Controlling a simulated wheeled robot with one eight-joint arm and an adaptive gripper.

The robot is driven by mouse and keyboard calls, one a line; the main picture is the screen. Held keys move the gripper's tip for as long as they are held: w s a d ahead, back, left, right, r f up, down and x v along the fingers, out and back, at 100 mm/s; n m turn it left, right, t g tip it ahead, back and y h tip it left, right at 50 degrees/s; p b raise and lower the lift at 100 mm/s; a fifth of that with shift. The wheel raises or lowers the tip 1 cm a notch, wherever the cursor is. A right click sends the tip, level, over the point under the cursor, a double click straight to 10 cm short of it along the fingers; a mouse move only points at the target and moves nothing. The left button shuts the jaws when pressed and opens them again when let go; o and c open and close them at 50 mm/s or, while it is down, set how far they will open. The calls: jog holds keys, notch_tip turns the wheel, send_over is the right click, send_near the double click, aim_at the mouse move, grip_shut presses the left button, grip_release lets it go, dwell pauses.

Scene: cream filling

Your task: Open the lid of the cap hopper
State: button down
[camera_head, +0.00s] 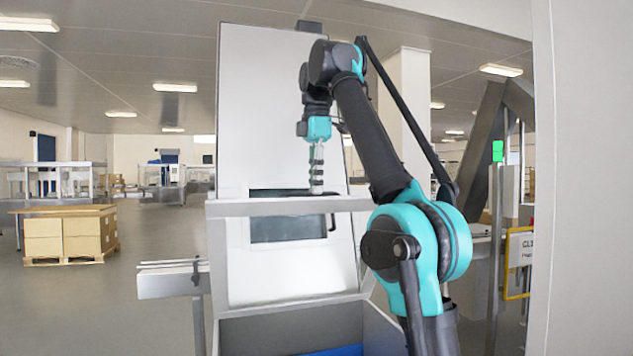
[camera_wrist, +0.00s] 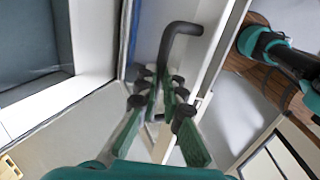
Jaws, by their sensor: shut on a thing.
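The cap hopper (camera_head: 265,110) is a tall pale cabinet in the middle of the head view, with a dark window low on its front. In the wrist view a black bent handle (camera_wrist: 180,38) sticks out from a pale panel (camera_wrist: 150,30), and its lower end runs down between my fingers. My gripper (camera_wrist: 163,88) is shut on this handle. In the head view my gripper (camera_head: 317,188) points down in front of the cabinet, by the window's right side. A dark handle piece (camera_head: 332,223) shows just below it. I cannot tell where the lid's edges are.
A grey horizontal beam (camera_head: 280,208) crosses the cabinet's front near my gripper. An open grey bin (camera_head: 250,335) with something blue inside stands below. A grey rail end (camera_head: 168,282) juts out at the left. Cartons on a pallet (camera_head: 68,235) stand farther left, with free floor around them.

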jog(key=shift+w+a+f, duration=0.2)
jog(key=shift+w, duration=0.3)
jog(key=shift+w+a+f, duration=0.15)
jog(key=shift+w+f, duration=0.05)
jog(key=shift+w, duration=0.25)
jog(key=c, duration=2.1)
grip_release()
jog(key=o, duration=0.3)
jog(key=shift+w+a+f, duration=0.1)
jog(key=shift+w+f, duration=0.15)
jog(key=shift+w, duration=0.25)
jog(key=shift+w+a+f, duration=0.1)
jog(key=shift+w+f, duration=0.15)
jog(key=shift+w, duration=0.2)
jog(key=shift+o, duration=1.1)
jog(key=shift+s+d+r, duration=0.15)
jog(key=shift+s+r, duration=0.1)
jog(key=shift+s, duration=0.3)
jog(key=shift+s, duration=0.1)
